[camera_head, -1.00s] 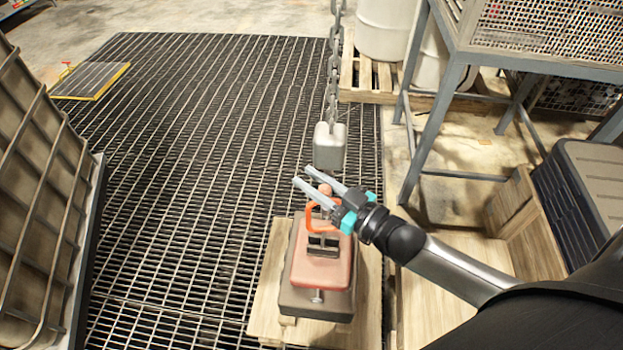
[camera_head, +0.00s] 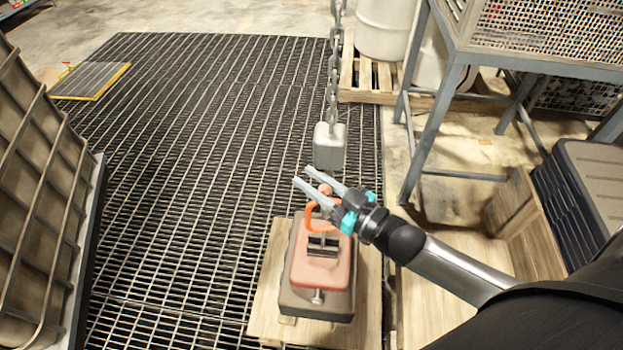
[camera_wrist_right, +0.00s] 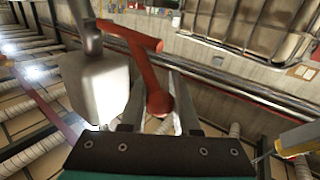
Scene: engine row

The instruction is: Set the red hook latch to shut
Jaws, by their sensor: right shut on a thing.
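The red hook latch (camera_wrist_right: 140,45) shows in the right wrist view as a red bar with a bent arm that ends in a round knob (camera_wrist_right: 160,103). The knob sits between the fingers of my right gripper (camera_wrist_right: 158,112), which is shut on it. In the head view my right gripper (camera_head: 302,176) reaches in from the right, with the reddish knob (camera_head: 325,189) between its fingers. An orange-red loop (camera_head: 311,215) stands just below the gripper, above a red-topped block (camera_head: 320,272). The gripper partly hides the latch there. My left gripper is not in view.
A grey weight (camera_head: 329,147) hangs on a chain (camera_head: 333,85) just behind the gripper. The block stands on a wooden pallet (camera_head: 262,305). A steel-framed mesh table (camera_head: 440,120) and dark stacked cases (camera_head: 590,190) are at the right. Open grating (camera_head: 190,150) lies left.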

